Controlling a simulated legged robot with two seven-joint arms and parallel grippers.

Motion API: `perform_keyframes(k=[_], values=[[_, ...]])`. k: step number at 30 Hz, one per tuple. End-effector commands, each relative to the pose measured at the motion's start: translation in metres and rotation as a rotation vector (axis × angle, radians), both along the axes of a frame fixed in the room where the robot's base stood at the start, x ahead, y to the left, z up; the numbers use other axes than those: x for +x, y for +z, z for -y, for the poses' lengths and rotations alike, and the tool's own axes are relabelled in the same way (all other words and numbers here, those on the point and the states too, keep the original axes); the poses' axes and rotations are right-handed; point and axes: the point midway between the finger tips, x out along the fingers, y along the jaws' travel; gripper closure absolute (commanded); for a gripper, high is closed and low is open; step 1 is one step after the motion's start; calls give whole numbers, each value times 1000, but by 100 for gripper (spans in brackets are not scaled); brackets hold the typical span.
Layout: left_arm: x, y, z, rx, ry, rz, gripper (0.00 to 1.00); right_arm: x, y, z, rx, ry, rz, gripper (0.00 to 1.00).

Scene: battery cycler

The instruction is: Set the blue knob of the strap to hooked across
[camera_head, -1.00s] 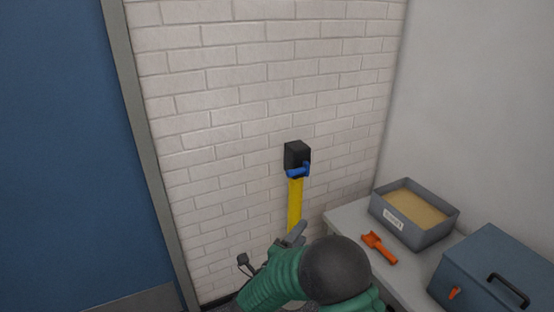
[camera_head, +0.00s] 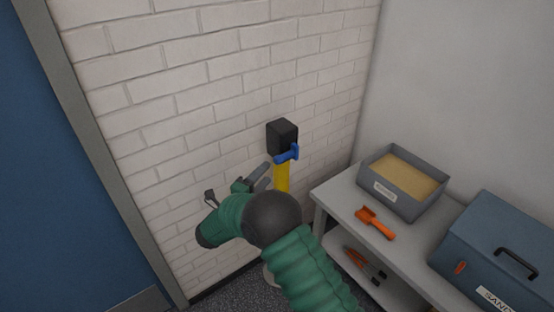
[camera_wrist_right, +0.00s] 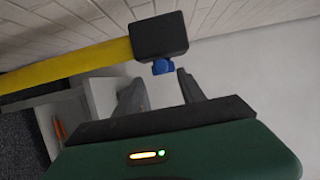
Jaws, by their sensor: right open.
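The blue knob (camera_head: 288,153) sits at the lower front of a black block (camera_head: 282,136) on the white brick wall. A yellow strap (camera_head: 282,180) hangs down from it. My right gripper (camera_head: 262,178) is just below and left of the knob in the head view, apart from it. In the right wrist view the gripper (camera_wrist_right: 160,92) is open, and the blue knob (camera_wrist_right: 162,67) shows beyond the gap between the fingertips, with the black block (camera_wrist_right: 160,36) and yellow strap (camera_wrist_right: 70,66) behind. The strap's lower part is hidden by my arm. My left gripper is not in view.
A grey shelf table (camera_head: 335,190) stands to the right, holding a sand-filled bin (camera_head: 372,184), an orange scoop (camera_head: 376,222) and a blue-grey box (camera_head: 500,244). Orange-handled pliers (camera_head: 365,264) lie on its lower shelf. A blue door (camera_head: 60,200) is at the left.

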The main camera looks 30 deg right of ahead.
Motion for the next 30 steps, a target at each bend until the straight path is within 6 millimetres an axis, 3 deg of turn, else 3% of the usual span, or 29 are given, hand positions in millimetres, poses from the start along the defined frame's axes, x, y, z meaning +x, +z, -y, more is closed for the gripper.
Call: perform_keyframes(k=[3,9,14,21,30], values=[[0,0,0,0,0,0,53,13,0,29,0,-3,1,53],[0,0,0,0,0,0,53,32,0,65,0,-1,2,53],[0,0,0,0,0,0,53,39,0,78,0,1,0,53],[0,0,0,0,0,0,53,40,1,79,-1,1,0,53],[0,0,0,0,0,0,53,40,0,78,0,1,0,91]])
